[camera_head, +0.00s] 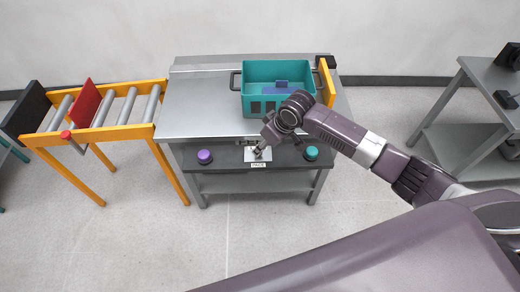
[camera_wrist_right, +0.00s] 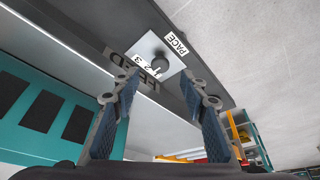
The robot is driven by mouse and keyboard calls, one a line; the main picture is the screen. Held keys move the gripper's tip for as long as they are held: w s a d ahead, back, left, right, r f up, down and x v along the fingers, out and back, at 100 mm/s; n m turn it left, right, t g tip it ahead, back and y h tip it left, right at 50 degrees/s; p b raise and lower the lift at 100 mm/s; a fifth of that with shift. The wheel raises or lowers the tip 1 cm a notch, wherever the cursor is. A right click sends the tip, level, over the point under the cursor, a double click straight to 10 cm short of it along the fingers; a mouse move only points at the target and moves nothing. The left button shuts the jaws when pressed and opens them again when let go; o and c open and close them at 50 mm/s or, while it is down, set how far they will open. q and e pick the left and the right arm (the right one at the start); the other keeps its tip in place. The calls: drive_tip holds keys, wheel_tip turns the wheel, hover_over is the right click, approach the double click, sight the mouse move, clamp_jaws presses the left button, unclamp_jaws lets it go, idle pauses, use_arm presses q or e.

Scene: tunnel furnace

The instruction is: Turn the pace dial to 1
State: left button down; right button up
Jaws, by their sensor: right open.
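The pace dial (camera_wrist_right: 158,64) is a dark round knob on a pale plate marked with numbers, including 2 and 3, beside a white PACE label (camera_wrist_right: 176,43). In the head view the plate (camera_head: 249,155) sits on the dark front panel of the metal table, partly hidden by my right gripper. My right gripper (camera_head: 261,151) is over the plate. In the right wrist view it (camera_wrist_right: 161,84) is open and empty, with the dial ahead between its fingers and seemingly apart from them. Which number the dial points to is too small to tell. My left gripper is out of view.
A purple button (camera_head: 204,156) and a teal button (camera_head: 311,153) flank the plate. A teal crate (camera_head: 258,72) stands on the metal table (camera_head: 195,112) behind my right arm. A roller conveyor (camera_head: 122,132) with a red plate adjoins on the left.

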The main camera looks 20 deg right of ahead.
drive_tip(key=shift+x, duration=2.7)
drive_tip(key=shift+w, duration=0.1)
drive_tip(key=shift+c, duration=0.3)
clamp_jaws()
